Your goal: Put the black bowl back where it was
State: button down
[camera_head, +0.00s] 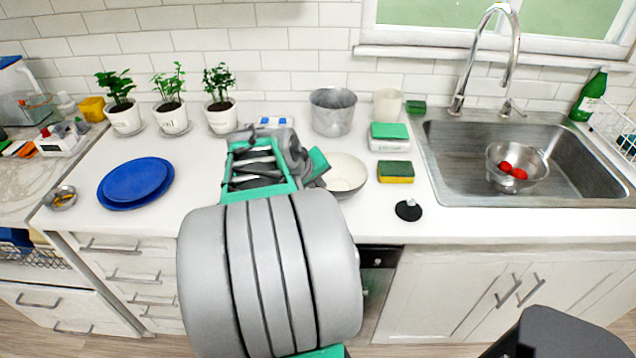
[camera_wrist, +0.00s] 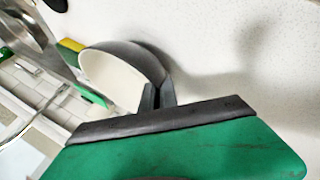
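The black bowl (camera_wrist: 128,60) has a dark outside and a white inside. In the wrist view it sits at the fingertips of my gripper (camera_wrist: 158,97), one finger on each side of its wall, close together on the rim. In the head view the bowl (camera_head: 346,175) shows its pale inside over the middle of the counter, right of my gripper (camera_head: 318,168); its left part is hidden by my gripper. I cannot tell whether its base touches the counter.
A yellow-green sponge (camera_head: 395,172), a black round-based item (camera_head: 408,210) and a metal pot (camera_head: 333,111) are close by. The sink (camera_head: 450,160) holds a metal bowl with red items. Blue plates (camera_head: 130,190) and potted plants (camera_head: 171,117) are left. Counter between plates and my arm is clear.

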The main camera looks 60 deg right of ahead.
jog(key=c, duration=2.1)
grip_release()
jog(key=o, duration=0.5)
jog(key=shift+c, duration=0.2)
jog(key=v, duration=1.2)
jog(key=w+a+f+n+t+y, duration=0.1)
jog(key=w+a+f+n+t, duration=0.1)
jog(key=w+a, duration=0.4)
jog(key=w+a+f+n+t+y, duration=0.1)
jog(key=w+a+f+y, duration=0.2)
jog(key=a, duration=0.4)
jog(key=a+f+n+y, duration=0.1)
jog(key=a+f+n, duration=0.1)
jog(key=a, duration=0.8)
jog(key=a+f+n+y, duration=0.2)
jog(key=a, duration=0.9)
jog(key=shift+w+f, duration=0.35)
jog(key=shift+f, duration=0.05)
